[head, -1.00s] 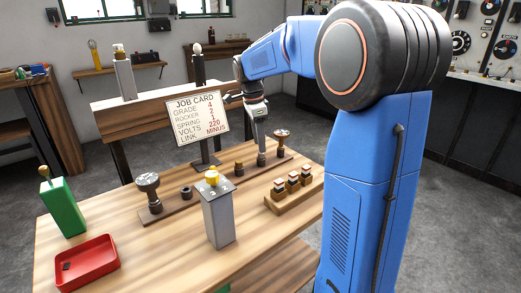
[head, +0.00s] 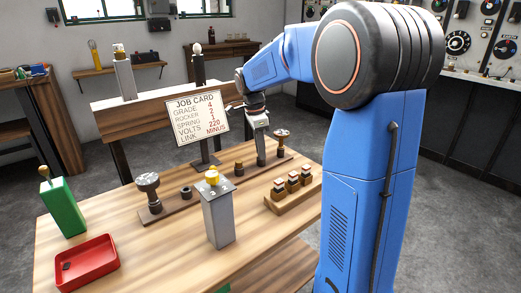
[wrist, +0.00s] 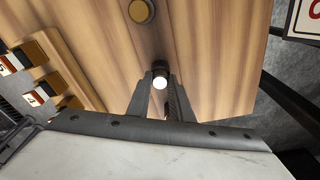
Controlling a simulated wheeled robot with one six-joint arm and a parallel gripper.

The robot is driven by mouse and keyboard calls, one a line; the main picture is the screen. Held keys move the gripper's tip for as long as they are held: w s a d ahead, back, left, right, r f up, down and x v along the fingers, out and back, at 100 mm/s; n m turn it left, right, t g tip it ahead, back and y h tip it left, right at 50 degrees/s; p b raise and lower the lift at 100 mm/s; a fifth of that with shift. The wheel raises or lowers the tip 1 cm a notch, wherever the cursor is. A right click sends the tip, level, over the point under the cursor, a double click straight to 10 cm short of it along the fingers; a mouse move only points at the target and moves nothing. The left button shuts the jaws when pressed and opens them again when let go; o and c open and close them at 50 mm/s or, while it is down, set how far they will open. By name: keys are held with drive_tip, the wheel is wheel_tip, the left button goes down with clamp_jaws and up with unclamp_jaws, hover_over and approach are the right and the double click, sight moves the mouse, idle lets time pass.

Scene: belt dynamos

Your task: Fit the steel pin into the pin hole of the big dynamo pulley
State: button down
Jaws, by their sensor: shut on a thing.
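My gripper (head: 261,152) points down over the dark plank on the bench, to the right of a short brass-topped part (head: 239,168). In the wrist view its fingers (wrist: 161,88) are shut on a slim piece with a bright round end, which I take to be the steel pin (wrist: 160,83). A dark round part shows just beyond that end. The fingers hide most of the pin, and I cannot tell whether it still touches the plank. I cannot tell for certain which part is the big dynamo pulley, and no pin hole can be made out.
A grey post (head: 218,220), green box (head: 63,208), red tray (head: 86,262), wooden rack (head: 283,200) and job card (head: 196,118) stand around.

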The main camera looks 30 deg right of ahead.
drive_tip(key=shift+r, duration=0.15)
drive_tip(key=shift+r, duration=2.1)
